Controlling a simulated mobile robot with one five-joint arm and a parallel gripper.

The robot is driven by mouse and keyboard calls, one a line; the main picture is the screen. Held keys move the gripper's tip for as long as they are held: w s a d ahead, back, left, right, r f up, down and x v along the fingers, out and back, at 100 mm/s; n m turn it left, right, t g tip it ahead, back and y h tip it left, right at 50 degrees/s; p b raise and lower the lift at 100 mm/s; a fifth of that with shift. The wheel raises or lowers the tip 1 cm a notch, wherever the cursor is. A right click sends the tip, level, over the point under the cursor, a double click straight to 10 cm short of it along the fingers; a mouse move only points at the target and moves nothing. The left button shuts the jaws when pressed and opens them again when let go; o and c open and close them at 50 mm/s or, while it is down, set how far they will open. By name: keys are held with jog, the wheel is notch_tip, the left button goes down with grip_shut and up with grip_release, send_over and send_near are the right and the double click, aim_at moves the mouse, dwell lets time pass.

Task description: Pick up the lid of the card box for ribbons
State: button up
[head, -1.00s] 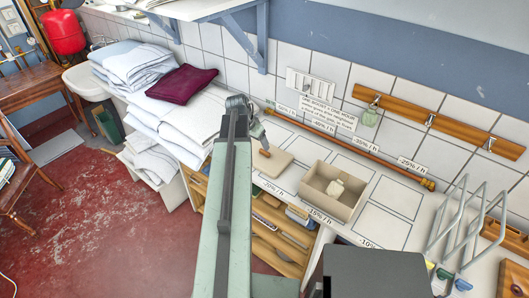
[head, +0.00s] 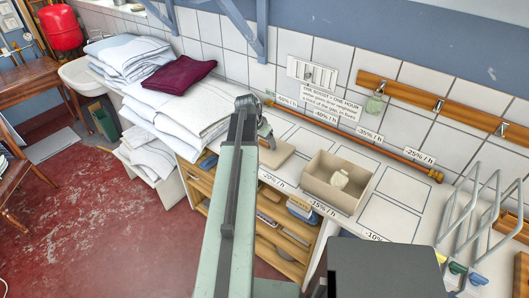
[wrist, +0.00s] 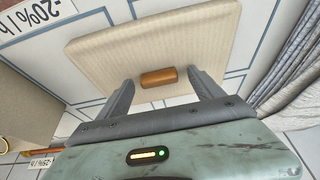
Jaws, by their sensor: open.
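The lid of the card box is a flat beige square with an orange-brown wooden handle. In the head view the lid (head: 279,154) lies on the worktop, partly hidden behind my arm. In the wrist view the lid (wrist: 205,35) fills the upper middle, with its handle (wrist: 158,77) at the near side. My gripper (head: 267,142) is over the lid. In the wrist view my gripper (wrist: 160,80) is open, one finger on each side of the handle with gaps between. The open card box (head: 315,187) stands right of the lid and holds a cream bottle-like object (head: 339,180).
Stacked white linen (head: 190,108) lies left of the lid, with a dark red cloth (head: 180,72) on it. A long wooden rod (head: 365,143) runs along the wall behind. A wire rack (head: 480,215) stands at the right. Marked worktop squares (head: 390,220) are clear.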

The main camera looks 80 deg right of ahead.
jog(key=shift+r, duration=0.15)
jog(key=c, duration=1.5)
